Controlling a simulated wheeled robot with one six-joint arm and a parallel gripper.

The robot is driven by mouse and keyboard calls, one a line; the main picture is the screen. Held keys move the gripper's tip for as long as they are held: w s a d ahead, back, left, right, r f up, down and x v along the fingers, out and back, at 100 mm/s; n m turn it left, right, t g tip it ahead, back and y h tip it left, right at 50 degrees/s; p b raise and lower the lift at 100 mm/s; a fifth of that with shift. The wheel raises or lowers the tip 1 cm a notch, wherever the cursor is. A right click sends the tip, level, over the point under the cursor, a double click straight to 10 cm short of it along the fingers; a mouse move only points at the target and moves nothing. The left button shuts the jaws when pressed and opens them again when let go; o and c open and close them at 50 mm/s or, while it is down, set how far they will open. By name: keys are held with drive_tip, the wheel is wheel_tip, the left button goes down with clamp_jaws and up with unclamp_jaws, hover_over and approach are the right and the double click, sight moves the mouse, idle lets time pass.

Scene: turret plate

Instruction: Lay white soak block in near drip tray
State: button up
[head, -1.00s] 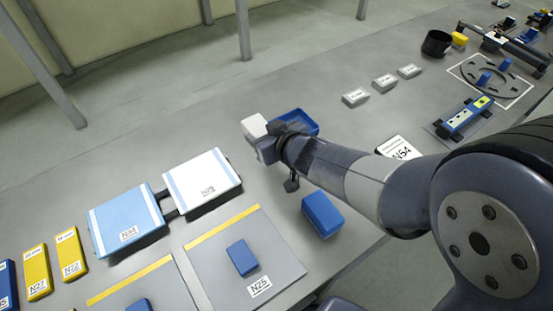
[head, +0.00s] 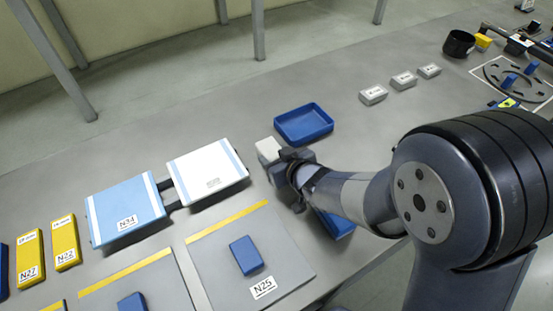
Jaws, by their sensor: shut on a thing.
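My gripper (head: 280,161) is shut on a white block (head: 267,149), which sticks out past the fingers on the far left side. The block appears to be above the bench, between the white plate and the blue trays; its exact height is hard to tell. An open, empty blue tray (head: 303,123) with a raised rim lies just beyond and to the right of the gripper. A second blue box-shaped thing (head: 337,226) lies nearer the bench's front edge, mostly hidden under my arm, so I cannot see whether it is an open tray.
A white plate (head: 207,170) and a light blue plate (head: 124,205) stand to the left. A grey mat (head: 210,262) bears a blue block (head: 246,255). Several small white blocks (head: 373,95) and a black cup (head: 458,43) stand at the back right. The back left bench is clear.

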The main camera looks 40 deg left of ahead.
drive_tip(key=shift+f, duration=0.4)
drive_tip(key=shift+f, duration=0.1)
drive_tip(key=o, duration=1)
drive_tip(key=shift+c, duration=0.2)
